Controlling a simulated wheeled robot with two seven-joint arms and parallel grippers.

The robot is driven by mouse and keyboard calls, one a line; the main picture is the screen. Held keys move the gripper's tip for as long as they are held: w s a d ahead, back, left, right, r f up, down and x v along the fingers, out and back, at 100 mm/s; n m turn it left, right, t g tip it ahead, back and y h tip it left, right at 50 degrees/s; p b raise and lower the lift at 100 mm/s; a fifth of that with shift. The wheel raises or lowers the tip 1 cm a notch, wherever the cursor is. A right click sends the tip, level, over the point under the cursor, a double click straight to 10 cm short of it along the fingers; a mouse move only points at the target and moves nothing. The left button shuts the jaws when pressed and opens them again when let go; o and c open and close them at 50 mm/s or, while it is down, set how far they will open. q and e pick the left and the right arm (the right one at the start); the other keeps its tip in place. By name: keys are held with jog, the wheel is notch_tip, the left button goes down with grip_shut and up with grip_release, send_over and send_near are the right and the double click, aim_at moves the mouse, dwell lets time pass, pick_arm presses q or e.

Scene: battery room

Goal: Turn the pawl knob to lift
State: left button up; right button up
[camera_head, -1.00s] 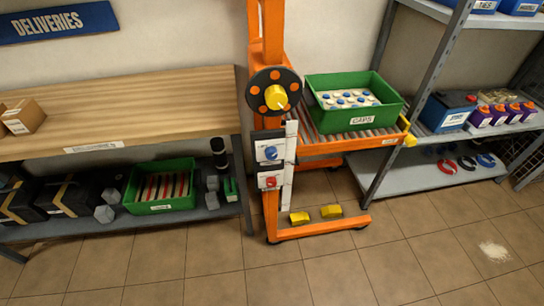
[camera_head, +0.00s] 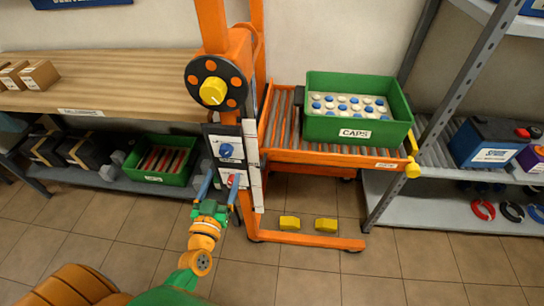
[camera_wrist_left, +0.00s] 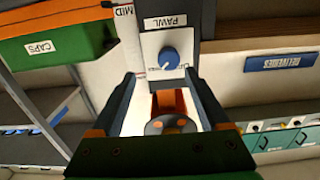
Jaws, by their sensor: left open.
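The pawl knob (camera_head: 226,150) is a blue dial with a white mark, on a light plate on the orange lift's mast. It also shows in the left wrist view (camera_wrist_left: 169,60), under a PAWL label, its white mark toward the lower left. The small words beside it are too small to read. My left gripper (camera_head: 218,179) is open and empty, just below and in front of the knob. In the left wrist view its fingers (camera_wrist_left: 160,77) stand to either side of the knob's line, apart from it. My right gripper is not in view.
A yellow-hubbed wheel (camera_head: 213,91) is above. A green CAPS crate (camera_head: 398,130) rests on the lift's rollers (camera_head: 280,135). Shelves stand at both sides; the wooden bench (camera_head: 120,85) is left.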

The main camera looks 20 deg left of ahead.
aim_at(225, 154)
pick_arm(q)
jog(key=w+a, duration=0.1)
jog(key=w, duration=0.1)
jog(key=w+a, duration=0.1)
jog(key=w, duration=0.1)
jog(key=w+a, duration=0.1)
jog(key=shift+w+a+r+b, duration=0.1)
jog(key=shift+w+a+b, duration=0.05)
jog(key=shift+w+b, duration=0.2)
jog(key=shift+w, duration=0.3)
jog(key=shift+d, duration=0.2)
jog(key=shift+s+a, duration=0.1)
jog(key=c, duration=0.7)
grip_shut()
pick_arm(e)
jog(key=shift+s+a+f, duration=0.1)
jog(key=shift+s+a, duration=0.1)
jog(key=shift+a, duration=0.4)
